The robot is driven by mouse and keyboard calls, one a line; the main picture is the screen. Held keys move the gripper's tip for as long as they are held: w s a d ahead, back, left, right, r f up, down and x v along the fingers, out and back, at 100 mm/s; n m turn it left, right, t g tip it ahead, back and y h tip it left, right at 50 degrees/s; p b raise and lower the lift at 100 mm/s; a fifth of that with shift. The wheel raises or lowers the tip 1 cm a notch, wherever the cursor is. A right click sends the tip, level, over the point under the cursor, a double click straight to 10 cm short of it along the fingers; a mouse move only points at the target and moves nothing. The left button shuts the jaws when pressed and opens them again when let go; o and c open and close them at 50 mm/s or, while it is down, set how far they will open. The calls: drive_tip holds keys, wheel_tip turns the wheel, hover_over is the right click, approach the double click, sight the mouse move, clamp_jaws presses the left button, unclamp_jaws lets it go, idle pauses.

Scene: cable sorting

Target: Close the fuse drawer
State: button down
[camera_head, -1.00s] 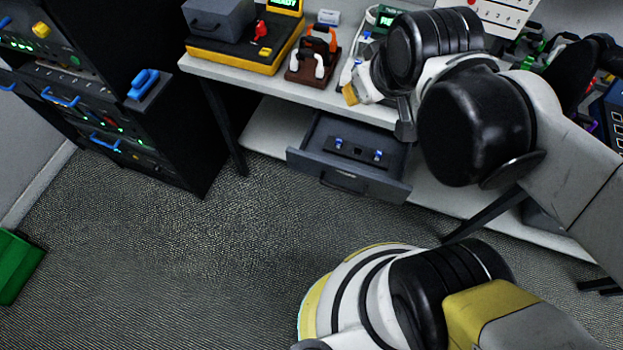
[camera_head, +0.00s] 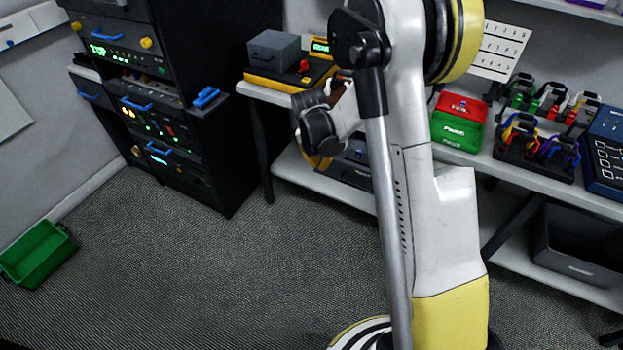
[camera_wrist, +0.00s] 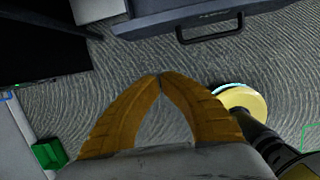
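The fuse drawer (camera_head: 353,168) is a dark grey drawer under the bench, mostly hidden behind my arm in the head view. In the wrist view its front (camera_wrist: 205,19) and black bar handle cross the top edge. How far it stands out cannot be told now. My gripper (camera_head: 318,163) is in front of the bench, by the drawer's left side in the head view. In the wrist view the yellow fingers of my gripper (camera_wrist: 160,77) meet at the tips with nothing between them, apart from the handle.
A black equipment rack (camera_head: 215,130) stands left of the bench. A green bin (camera_head: 38,252) lies on the carpet at far left. The benchtop holds a grey box (camera_head: 273,50), a red and green box (camera_head: 458,122) and cable racks. The floor between bin and bench is clear.

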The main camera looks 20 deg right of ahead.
sight(327, 172)
drive_tip(key=b+x, duration=0.1)
drive_tip(key=x, duration=0.2)
drive_tip(key=w+d+b+x, duration=0.1)
drive_tip(key=b+x, duration=0.1)
drive_tip(key=x, duration=0.2)
drive_tip(key=d+b+x, duration=0.1)
drive_tip(key=b+x, duration=0.1)
drive_tip(key=x, duration=0.2)
drive_tip(key=shift+w+d+r, duration=0.1)
drive_tip(key=shift+w+d, duration=0.05)
drive_tip(key=shift+w, duration=0.2)
drive_tip(key=shift+w+d+r, duration=0.1)
drive_tip(key=shift+w+d, duration=0.25)
drive_tip(key=shift+d, duration=0.05)
drive_tip(key=shift+w, duration=0.1)
